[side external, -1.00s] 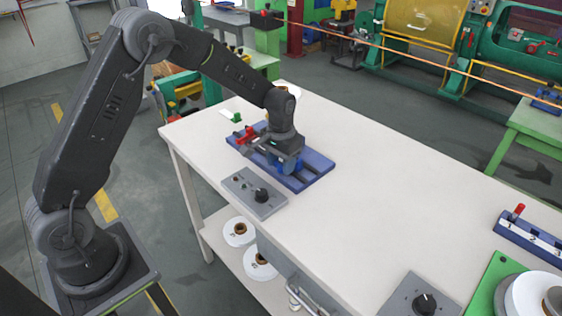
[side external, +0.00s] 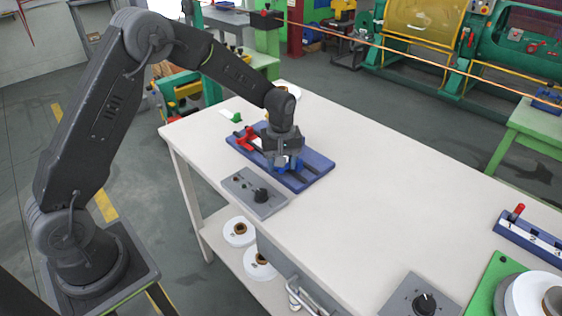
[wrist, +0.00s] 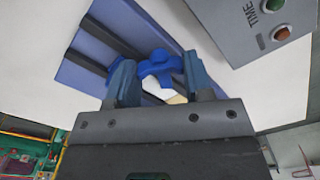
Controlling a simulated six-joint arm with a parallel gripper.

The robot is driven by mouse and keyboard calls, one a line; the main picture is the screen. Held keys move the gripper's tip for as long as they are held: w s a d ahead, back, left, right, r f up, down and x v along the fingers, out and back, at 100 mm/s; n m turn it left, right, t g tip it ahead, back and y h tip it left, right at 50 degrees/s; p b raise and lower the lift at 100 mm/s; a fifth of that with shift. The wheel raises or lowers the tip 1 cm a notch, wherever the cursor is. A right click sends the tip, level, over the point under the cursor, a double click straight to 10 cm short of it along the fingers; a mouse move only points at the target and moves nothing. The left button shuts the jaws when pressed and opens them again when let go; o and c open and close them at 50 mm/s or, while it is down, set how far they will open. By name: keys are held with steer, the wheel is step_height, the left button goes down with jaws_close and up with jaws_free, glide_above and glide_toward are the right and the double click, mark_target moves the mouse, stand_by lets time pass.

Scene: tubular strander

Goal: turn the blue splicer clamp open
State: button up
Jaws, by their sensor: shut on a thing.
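The blue splicer clamp (wrist: 158,66) is a bright blue knob-like part on the splicer's blue base plate (side external: 315,172). In the wrist view it sits between the two fingers of my gripper (wrist: 160,82), which is shut on it. In the side view my gripper (side external: 283,165) points down at the middle of the plate and hides most of the clamp. A red clamp (side external: 244,138) stands at the plate's far left end, beside my gripper. The lower part of the blue clamp is hidden by the gripper body in the wrist view.
A grey control box (side external: 254,193) with a black knob stands just in front of the plate; its TIME label and buttons show in the wrist view (wrist: 265,25). A small green part (side external: 236,117) lies behind.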

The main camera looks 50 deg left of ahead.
steer(key=n, duration=0.6)
steer(key=shift+n, duration=0.3)
stand_by(0.5)
steer(key=o, duration=0.9)
